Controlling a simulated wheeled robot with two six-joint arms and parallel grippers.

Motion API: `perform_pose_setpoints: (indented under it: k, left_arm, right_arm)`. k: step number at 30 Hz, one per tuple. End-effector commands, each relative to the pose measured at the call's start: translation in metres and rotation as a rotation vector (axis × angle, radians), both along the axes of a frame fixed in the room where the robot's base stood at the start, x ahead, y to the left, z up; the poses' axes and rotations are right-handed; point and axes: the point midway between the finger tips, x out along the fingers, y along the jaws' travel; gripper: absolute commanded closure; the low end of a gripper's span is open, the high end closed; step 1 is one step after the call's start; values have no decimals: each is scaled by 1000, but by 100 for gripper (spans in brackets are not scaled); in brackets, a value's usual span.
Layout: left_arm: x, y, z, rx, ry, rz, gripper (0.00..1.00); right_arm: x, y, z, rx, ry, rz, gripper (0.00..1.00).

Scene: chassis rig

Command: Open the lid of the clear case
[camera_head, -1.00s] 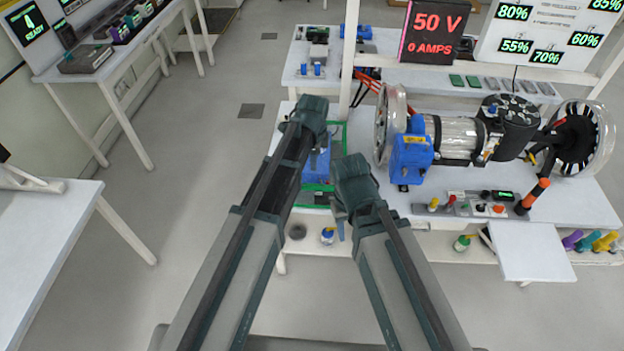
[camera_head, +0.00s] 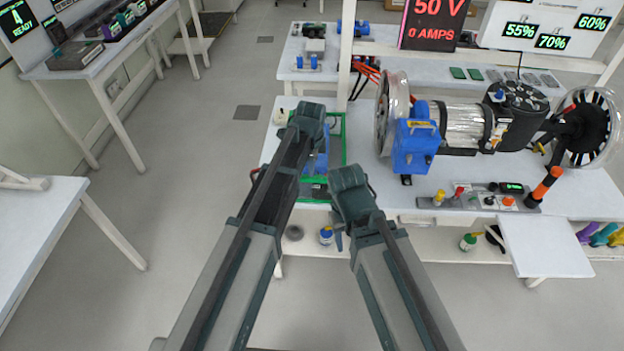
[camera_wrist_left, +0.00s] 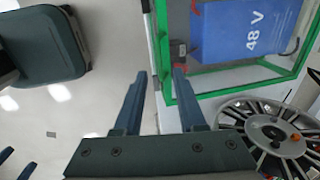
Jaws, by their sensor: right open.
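The clear case has a green frame (camera_head: 344,150) and stands on the white workbench, partly hidden behind my arms. A blue block (camera_head: 322,162) is inside it. In the left wrist view the case's green edge (camera_wrist_left: 230,68) is at the upper right, and the block (camera_wrist_left: 240,30) reads "48 V". My left gripper (camera_wrist_left: 160,72) is open and empty. Its fingers point toward the case's near corner, with one fingertip close to the green edge; I cannot tell if they touch. My right gripper (camera_head: 339,238) is low, in front of the bench edge, clear of the case.
A motor rig with a blue housing (camera_head: 414,146) and spoked wheels (camera_head: 585,128) stands right of the case. A white upright post (camera_head: 347,60) rises behind.

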Motion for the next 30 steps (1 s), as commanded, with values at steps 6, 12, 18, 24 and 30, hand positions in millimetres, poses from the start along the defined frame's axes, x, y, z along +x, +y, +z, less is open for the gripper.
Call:
perform_pose_setpoints:
  k: [6,12,18,24,30]
  left_arm:
    - [6,0,-32,0,0,0,60]
    - [7,0,-36,0,0,0,60]
    - [7,0,-35,0,0,0,62]
    - [7,0,-35,0,0,0,98]
    - [7,0,-35,0,0,0,100]
  right_arm:
    - [0,0,-32,0,0,0,56]
    - [0,0,-36,0,0,0,56]
    - [0,0,-35,0,0,0,56]
    - [0,0,-35,0,0,0,56]
    - [0,0,-35,0,0,0,56]
